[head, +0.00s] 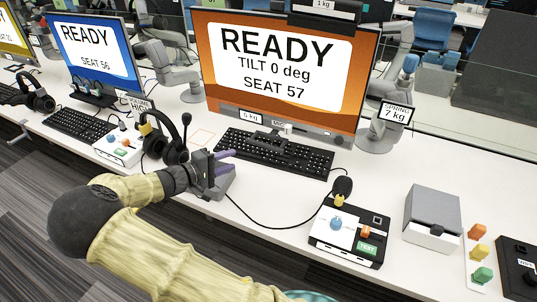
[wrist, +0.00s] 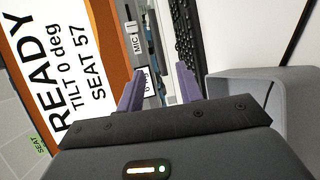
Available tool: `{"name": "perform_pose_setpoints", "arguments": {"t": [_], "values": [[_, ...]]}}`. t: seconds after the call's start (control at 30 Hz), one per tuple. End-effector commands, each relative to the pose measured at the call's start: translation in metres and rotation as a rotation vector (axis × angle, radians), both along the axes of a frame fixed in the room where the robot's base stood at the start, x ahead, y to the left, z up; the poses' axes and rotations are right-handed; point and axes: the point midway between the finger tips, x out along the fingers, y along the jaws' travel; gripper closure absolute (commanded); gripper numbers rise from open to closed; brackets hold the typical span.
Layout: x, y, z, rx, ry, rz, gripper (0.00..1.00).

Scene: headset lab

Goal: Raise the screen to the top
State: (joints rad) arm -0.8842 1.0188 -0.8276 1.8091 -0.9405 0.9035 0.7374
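The screen (head: 280,105) for seat 57 is an orange-edged monitor reading "READY, TILT 0 deg, SEAT 57". It stands upright at the back of the white desk, and its bottom edge sits just above the keyboard. In the wrist view the screen (wrist: 112,30) fills the left side, turned on its side. My gripper (head: 232,154) is in front of the screen's lower left, apart from it. In the wrist view my gripper (wrist: 160,78) has its two purple fingers spread, with nothing between them.
A black keyboard (head: 275,153) lies below the screen. A headset (head: 167,138) stands left of my gripper. A control box (head: 348,232) with knobs and a grey box (head: 432,217) stand to the right. A "SPRING 7 kg" tag (head: 395,113) is beside a grey monitor arm.

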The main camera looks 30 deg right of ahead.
Motion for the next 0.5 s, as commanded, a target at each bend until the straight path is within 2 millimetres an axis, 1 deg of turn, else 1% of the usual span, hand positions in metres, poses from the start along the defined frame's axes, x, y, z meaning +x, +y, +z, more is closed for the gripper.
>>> {"name": "perform_pose_setpoints", "arguments": {"t": [0.07, 0.3, 0.43, 0.5], "values": [[0.0037, 0.0042, 0.0015, -0.022, -0.011, 0.013, 0.64], [0.0033, 0.0039, 0.0026, -0.019, -0.01, 0.012, 0.64], [0.0037, 0.0006, 0.0017, -0.019, -0.009, 0.01, 0.64], [0.0047, -0.0044, 0.0007, -0.019, -0.009, 0.008, 0.64]]}}
